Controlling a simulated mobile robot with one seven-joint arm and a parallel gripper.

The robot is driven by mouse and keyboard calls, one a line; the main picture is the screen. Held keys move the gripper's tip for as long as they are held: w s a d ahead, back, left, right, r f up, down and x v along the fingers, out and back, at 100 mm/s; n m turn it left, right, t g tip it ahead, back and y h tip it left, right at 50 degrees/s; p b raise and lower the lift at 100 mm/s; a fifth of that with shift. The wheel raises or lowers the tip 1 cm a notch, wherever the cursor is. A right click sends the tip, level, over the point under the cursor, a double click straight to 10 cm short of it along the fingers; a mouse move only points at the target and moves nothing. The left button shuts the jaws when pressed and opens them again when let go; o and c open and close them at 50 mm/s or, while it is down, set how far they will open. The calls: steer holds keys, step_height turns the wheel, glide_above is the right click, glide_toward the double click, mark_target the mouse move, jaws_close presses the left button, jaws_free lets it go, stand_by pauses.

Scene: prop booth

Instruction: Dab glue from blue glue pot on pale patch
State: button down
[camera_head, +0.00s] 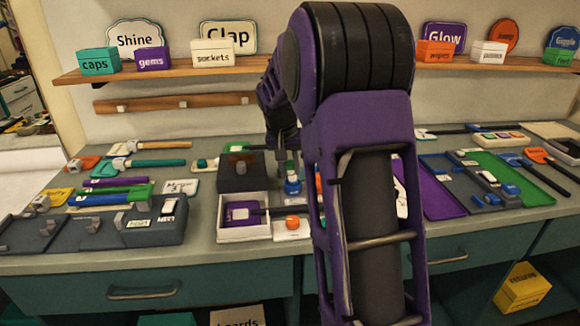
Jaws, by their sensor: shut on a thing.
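The blue glue pot (292,187) stands on the bench near the middle, just left of my large purple arm. My gripper (283,156) points down right above the pot. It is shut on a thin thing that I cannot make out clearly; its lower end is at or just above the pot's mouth. A white tray (243,234) to the lower left of the pot holds a purple card with a pale patch (240,213). My arm hides part of the bench to the right of the pot.
A dark box (240,180) stands just left of the pot. An orange-capped pot (292,223) on a white card is in front. A dark tool rack (95,232) lies left; purple and green trays (440,190) lie right. A shelf (180,70) with boxes hangs behind.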

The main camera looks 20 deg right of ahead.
steer(key=shift+f, duration=0.1)
steer(key=shift+r+p, duration=2.6)
steer(key=shift+r, duration=1)
